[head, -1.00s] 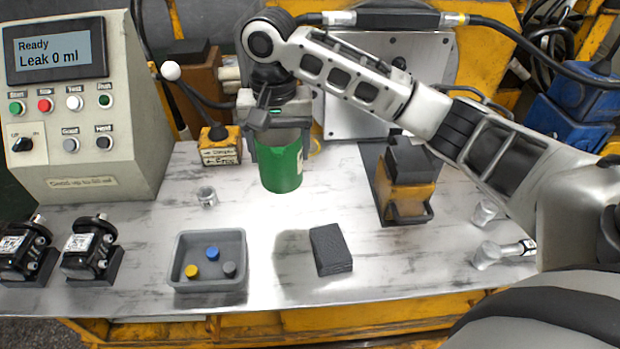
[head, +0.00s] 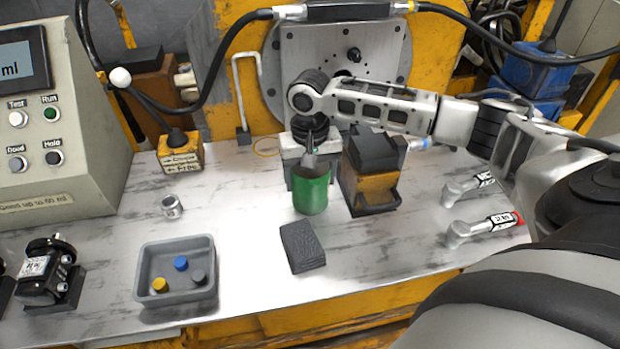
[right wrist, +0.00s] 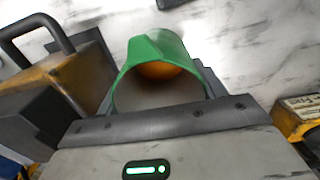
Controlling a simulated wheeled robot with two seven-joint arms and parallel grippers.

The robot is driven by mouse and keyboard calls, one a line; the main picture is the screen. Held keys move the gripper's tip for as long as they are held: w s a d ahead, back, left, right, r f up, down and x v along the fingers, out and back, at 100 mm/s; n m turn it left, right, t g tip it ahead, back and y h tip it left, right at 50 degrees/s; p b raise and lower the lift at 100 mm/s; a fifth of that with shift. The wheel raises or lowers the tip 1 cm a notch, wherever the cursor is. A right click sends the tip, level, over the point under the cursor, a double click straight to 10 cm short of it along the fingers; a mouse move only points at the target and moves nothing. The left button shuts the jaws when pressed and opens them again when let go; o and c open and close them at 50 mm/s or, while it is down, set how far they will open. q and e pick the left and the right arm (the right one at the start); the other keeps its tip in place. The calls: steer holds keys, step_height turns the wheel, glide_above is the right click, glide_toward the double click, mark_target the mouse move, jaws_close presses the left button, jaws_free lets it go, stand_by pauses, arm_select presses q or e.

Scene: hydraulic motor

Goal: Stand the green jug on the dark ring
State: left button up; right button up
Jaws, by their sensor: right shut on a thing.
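The green jug (head: 311,192) is upright in the middle of the head view, left of a yellow and black block. My right gripper (head: 307,172) is shut on it from behind, its fingers on either side. I cannot tell whether the jug's base touches the bench. In the right wrist view the jug (right wrist: 152,52) sits between the fingers, its open mouth showing an orange patch inside. I cannot make out a dark ring in either view; the jug and gripper hide part of the bench. My left gripper is not in view.
The yellow and black block (head: 372,178) stands close at the jug's right. A dark block (head: 302,247) lies in front, a grey tray (head: 148,297) with small caps front left, a metal fitting (head: 172,207) at left. A yellow labelled box (head: 181,152) stands behind left.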

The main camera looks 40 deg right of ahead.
steer(key=shift+f, duration=0.2)
steer(key=o, duration=1.1)
steer(key=shift+f, duration=0.1)
